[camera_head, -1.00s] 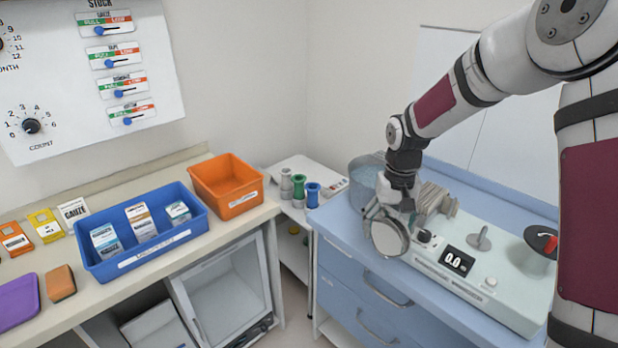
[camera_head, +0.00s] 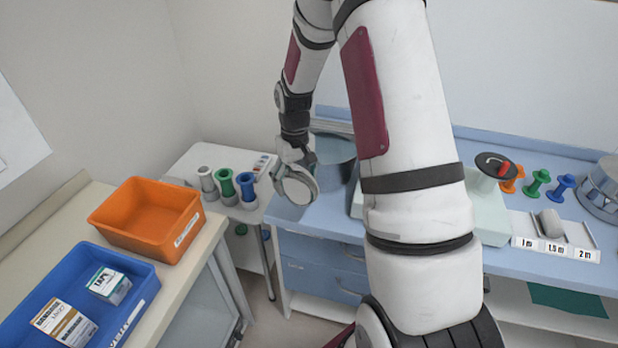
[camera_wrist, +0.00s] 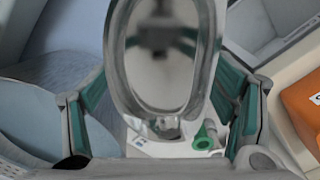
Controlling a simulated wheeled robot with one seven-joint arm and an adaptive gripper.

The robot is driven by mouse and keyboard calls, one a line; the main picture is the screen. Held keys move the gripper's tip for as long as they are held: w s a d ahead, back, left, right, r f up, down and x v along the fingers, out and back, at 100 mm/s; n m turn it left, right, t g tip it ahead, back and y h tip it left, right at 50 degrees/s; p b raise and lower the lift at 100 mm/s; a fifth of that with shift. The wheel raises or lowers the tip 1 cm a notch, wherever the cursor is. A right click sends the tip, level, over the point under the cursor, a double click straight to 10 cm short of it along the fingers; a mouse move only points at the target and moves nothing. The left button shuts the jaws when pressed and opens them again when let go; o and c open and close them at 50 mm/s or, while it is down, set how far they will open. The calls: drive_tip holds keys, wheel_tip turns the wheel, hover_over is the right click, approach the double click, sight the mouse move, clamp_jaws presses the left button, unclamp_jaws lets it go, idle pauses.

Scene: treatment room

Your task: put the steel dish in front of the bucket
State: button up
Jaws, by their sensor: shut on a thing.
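The steel dish (camera_head: 299,187) is a shiny shallow dish, tilted up on its side in my gripper (camera_head: 291,168). In the wrist view the dish (camera_wrist: 160,65) stands between the two green-padded fingers of my gripper (camera_wrist: 162,92), and its mirror-like inside faces the camera. The dish is held in the air near the left end of the blue counter. The grey-blue bucket (camera_head: 336,160) stands on that counter, just right of and behind the dish. My arm hides part of the bucket's surroundings.
The blue counter (camera_head: 285,212) has a clear patch at its front left corner. Left of it, a white stand (camera_head: 188,162) holds grey, green and blue spools. An orange bin (camera_head: 148,218) and a blue bin (camera_head: 140,300) sit on the beige counter. A pale device (camera_head: 490,215) is partly behind my arm.

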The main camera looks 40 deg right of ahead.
sight(310, 188)
drive_tip(key=shift+s+d+f, duration=0.25)
drive_tip(key=shift+s+d, duration=0.75)
drive_tip(key=shift+d, duration=0.25)
drive_tip(key=shift+d+f, duration=0.15)
drive_tip(key=shift+f+b, duration=1.05)
drive_tip(key=shift+f, duration=2.25)
drive_tip(key=shift+f, duration=0.55)
drive_tip(key=o, duration=1.2)
drive_tip(key=shift+o, duration=0.2)
wheel_tip(310, 188, up, 12)
